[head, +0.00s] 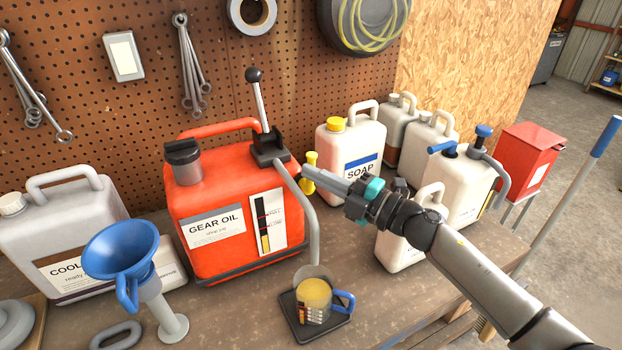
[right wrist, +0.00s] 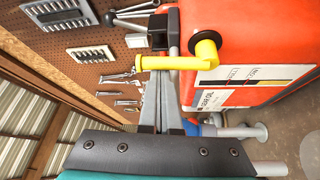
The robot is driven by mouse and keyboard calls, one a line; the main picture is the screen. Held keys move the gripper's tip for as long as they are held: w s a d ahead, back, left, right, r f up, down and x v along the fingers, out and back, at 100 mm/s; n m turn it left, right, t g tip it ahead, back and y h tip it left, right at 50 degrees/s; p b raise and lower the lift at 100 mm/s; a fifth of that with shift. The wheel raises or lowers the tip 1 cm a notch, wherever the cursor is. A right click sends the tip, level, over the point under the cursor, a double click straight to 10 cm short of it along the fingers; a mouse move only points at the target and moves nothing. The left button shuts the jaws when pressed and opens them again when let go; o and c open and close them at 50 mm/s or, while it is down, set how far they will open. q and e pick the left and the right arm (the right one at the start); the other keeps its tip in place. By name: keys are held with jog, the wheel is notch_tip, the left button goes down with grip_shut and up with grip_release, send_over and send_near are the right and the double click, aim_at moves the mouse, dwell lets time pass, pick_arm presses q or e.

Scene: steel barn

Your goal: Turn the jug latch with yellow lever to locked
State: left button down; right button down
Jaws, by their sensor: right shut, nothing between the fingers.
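The red gear oil jug (head: 205,205) stands upright on the bench. Its yellow lever (head: 311,162) is at the jug's right side, partly hidden by my gripper in the head view. In the right wrist view the yellow lever (right wrist: 165,63) reaches leftward from a round yellow hub (right wrist: 206,51) on the red wall. My right gripper (head: 306,172) is shut and empty, its fingertips at the lever. In the right wrist view the fingers (right wrist: 160,85) cross the lever's line; I cannot tell whether they touch it. Left gripper is out of view.
A measuring cup of yellow liquid (head: 315,294) stands on a black tray (head: 328,333) below the jug's grey spout (head: 313,228). A soap jug (head: 349,143) and white jugs (head: 462,188) stand to the right. A blue funnel (head: 120,246) is at left.

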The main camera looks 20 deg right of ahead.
jog(key=d+f+m+t+h+b, duration=0.2)
jog(key=m+t+h, duration=0.2)
jog(key=m, duration=0.7)
jog(key=w+d+f+m+t+h+b, duration=0.1)
jog(key=d+f+m+t+h+b, duration=0.2)
jog(key=m, duration=0.9)
jog(key=shift+d+t+h, duration=0.15)
jog(key=shift+t+h, duration=0.55)
jog(key=shift+t, duration=0.4)
jog(key=shift+b, duration=0.3)
